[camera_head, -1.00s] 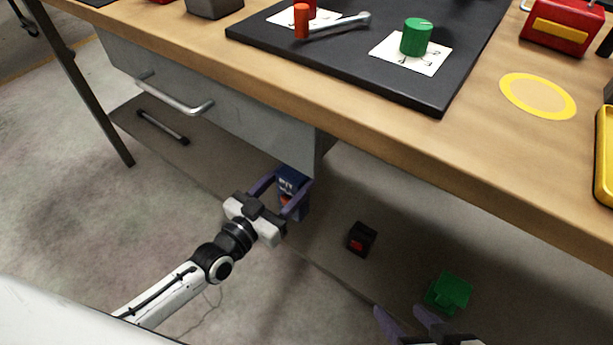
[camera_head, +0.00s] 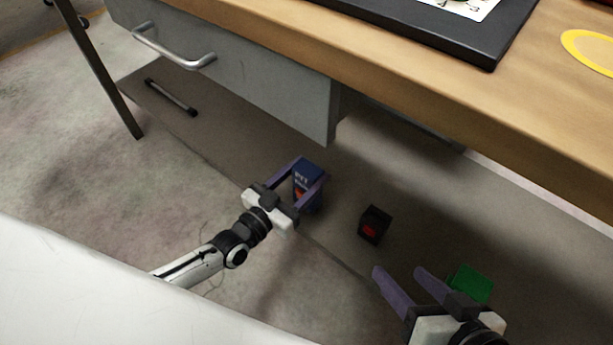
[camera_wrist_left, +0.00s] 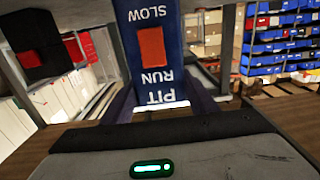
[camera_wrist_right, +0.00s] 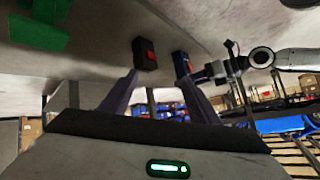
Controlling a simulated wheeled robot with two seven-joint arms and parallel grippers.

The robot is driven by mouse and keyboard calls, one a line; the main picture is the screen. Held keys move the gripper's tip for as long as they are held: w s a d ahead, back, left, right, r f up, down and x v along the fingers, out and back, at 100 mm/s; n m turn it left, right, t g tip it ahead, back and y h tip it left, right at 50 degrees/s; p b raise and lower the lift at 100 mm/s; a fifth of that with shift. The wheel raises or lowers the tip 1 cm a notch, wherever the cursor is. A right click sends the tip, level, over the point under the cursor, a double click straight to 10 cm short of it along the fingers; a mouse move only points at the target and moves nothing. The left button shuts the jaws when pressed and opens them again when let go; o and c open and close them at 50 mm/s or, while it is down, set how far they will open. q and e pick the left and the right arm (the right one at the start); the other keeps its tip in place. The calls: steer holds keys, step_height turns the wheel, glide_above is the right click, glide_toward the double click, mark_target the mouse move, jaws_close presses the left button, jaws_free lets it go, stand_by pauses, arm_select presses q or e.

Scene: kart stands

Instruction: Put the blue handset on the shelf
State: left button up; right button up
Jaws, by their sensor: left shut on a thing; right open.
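The blue handset (camera_head: 304,178), a box with white PIT lettering and a red patch, is between the fingers of my left gripper (camera_head: 312,170). The left gripper is shut on it. In the left wrist view the handset (camera_wrist_left: 150,75) fills the middle, with PIT, RUN and SLOW reading upside down. The handset is over the grey shelf (camera_head: 240,150) under the workbench; I cannot tell whether its base touches. My right gripper (camera_head: 398,270) is open and empty, in front of a green block.
A black box with a red face (camera_head: 374,225) and the green block (camera_head: 470,283) stand on the shelf right of the handset. A grey drawer (camera_head: 250,75) and the wooden bench edge (camera_head: 400,85) overhang the shelf. A dark bar handle (camera_head: 170,97) lies at left.

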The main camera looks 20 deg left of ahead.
arm_select(q)
steer(key=shift+f, duration=0.1)
steer(key=o, duration=1.6)
steer(key=shift+o, duration=0.2)
steer(key=shift+r, duration=0.3)
steer(key=p+v, duration=0.3)
steer(key=v, duration=0.9)
arm_select(e)
steer(key=shift+s+d+f+g+h, duration=0.15)
steer(key=shift+d+f+g+h, duration=0.15)
steer(key=shift+d+f+h, duration=0.25)
steer(key=shift+s+d+f+g+h, duration=0.15)
steer(key=shift+d+f+g+h, duration=0.25)
steer(key=shift+f, duration=0.35)
